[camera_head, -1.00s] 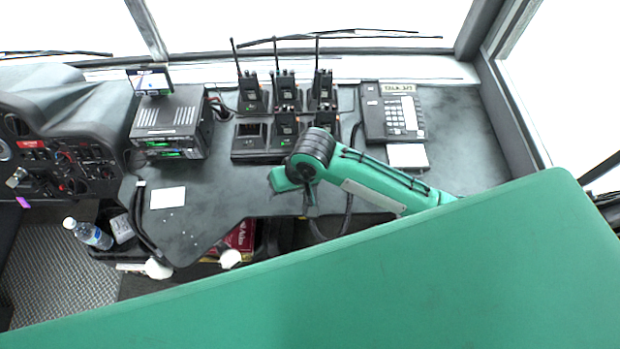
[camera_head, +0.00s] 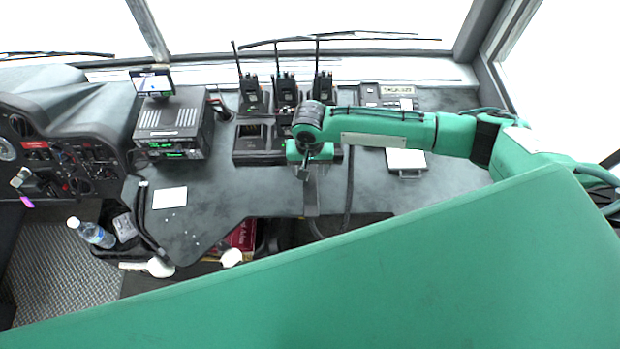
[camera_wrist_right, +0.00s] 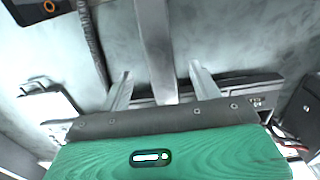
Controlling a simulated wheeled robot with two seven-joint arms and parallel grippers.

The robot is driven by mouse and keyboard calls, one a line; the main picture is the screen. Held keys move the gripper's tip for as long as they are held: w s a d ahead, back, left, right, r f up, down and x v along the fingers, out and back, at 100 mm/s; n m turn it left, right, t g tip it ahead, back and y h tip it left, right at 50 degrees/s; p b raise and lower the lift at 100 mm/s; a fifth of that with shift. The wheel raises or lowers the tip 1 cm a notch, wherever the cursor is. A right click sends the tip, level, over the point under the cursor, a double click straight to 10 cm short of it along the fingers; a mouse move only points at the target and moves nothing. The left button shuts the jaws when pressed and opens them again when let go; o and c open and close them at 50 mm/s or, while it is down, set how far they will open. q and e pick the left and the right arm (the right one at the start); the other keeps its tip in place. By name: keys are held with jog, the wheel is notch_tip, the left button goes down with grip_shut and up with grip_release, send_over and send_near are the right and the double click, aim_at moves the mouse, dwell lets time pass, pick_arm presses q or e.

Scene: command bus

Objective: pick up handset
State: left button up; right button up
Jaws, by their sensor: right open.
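A dark desk phone stands at the back right of the console in the head view; its handset (camera_head: 369,96) is along its left side. My right arm covers the lower part of the phone. My right gripper (camera_head: 304,170) is over the console in front of the radio charger, left of the phone and apart from it. In the right wrist view my right gripper (camera_wrist_right: 161,72) has its two fingers spread with nothing gripped. A grey bar (camera_wrist_right: 155,35) shows between the fingers; I cannot tell whether it touches them. My left gripper is not in view.
A charger (camera_head: 252,144) with several upright radios (camera_head: 250,95) is close behind my right gripper. A white pad (camera_head: 405,160) lies below the phone. A box with a small screen (camera_head: 153,84) stands at left. A dark cord hangs over the front edge. The console's middle left is mostly clear.

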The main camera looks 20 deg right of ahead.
aim_at(310, 178)
notch_tip(310, 178, down, 3)
jog(key=shift+f, duration=0.1)
jog(key=shift+f+p, duration=0.4)
jog(key=shift+p, duration=0.15)
jog(key=shift+f+p, duration=0.8)
jog(key=shift+f, duration=1.5)
jog(key=shift+c, duration=0.4)
jog(key=shift+w, duration=0.1)
jog(key=c, duration=1.1)
